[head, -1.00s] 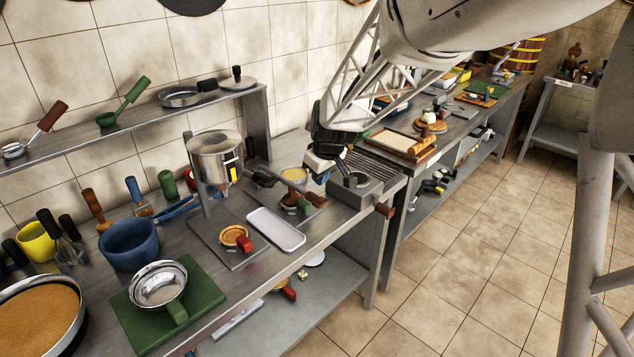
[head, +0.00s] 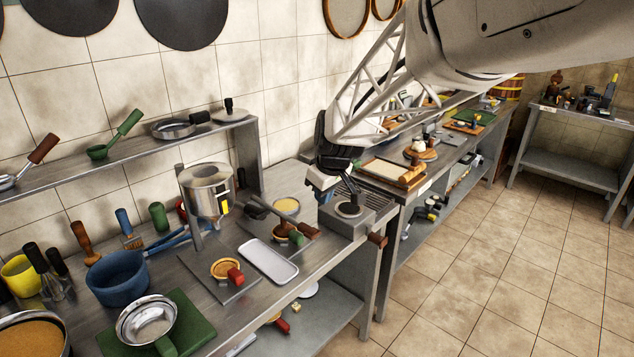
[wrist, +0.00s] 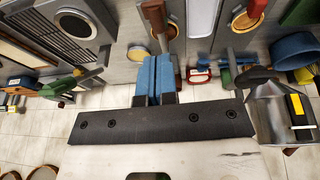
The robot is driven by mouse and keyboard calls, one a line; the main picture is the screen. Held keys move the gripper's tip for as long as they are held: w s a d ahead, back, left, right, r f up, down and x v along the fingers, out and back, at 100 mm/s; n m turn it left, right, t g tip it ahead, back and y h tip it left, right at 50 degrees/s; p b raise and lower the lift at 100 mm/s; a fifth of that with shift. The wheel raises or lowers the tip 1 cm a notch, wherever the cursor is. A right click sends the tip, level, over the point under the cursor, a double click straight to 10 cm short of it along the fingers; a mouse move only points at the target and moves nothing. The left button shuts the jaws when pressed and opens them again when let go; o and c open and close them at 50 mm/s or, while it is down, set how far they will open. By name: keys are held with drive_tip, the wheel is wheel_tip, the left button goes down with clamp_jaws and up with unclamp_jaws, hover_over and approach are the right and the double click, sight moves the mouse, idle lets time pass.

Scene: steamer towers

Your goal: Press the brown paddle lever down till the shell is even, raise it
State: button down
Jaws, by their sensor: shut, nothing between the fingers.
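The brown paddle lever (head: 301,226) slants across a small station on the steel counter in the head view. A round brown piece and a green knob (head: 296,238) sit under it, and a pale yellow disc (head: 287,205) lies behind. My gripper (head: 323,193) is shut and empty, its blue fingertips above and slightly right of the lever's brown end, apparently apart from it. In the wrist view the closed blue fingers (wrist: 155,80) point toward a brown bar (wrist: 152,14), which looks like the lever. I cannot tell how level the shell is.
A white tray (head: 268,261) lies in front of the station. A steel hopper (head: 207,190) stands to the left, with a blue pot (head: 118,278) beyond.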

drive_tip(key=c, duration=1.2)
unclamp_jaws()
drive_tip(key=shift+w+f, duration=0.1)
drive_tip(key=shift+f, duration=0.05)
drive_tip(key=shift+c, duration=0.2)
drive_tip(key=o, duration=0.4)
drive_tip(key=shift+w+a+f, duration=0.2)
drive_tip(key=shift+w+f, duration=0.1)
drive_tip(key=shift+w, duration=0.2)
drive_tip(key=g, duration=0.4)
hover_over(308, 226)
drive_tip(key=w+d, duration=0.1)
wheel_tip(308, 226, down, 7)
drive_tip(key=shift+d, duration=0.1)
drive_tip(key=shift+f, duration=0.1)
drive_tip(key=shift+s+a+f, duration=0.2)
drive_tip(key=shift+f, duration=1.05)
drive_tip(key=shift+s+a+f, duration=0.15)
drive_tip(key=shift+f, duration=1.05)
drive_tip(key=shift+s+a+f, duration=0.2)
drive_tip(key=shift+f, duration=1.05)
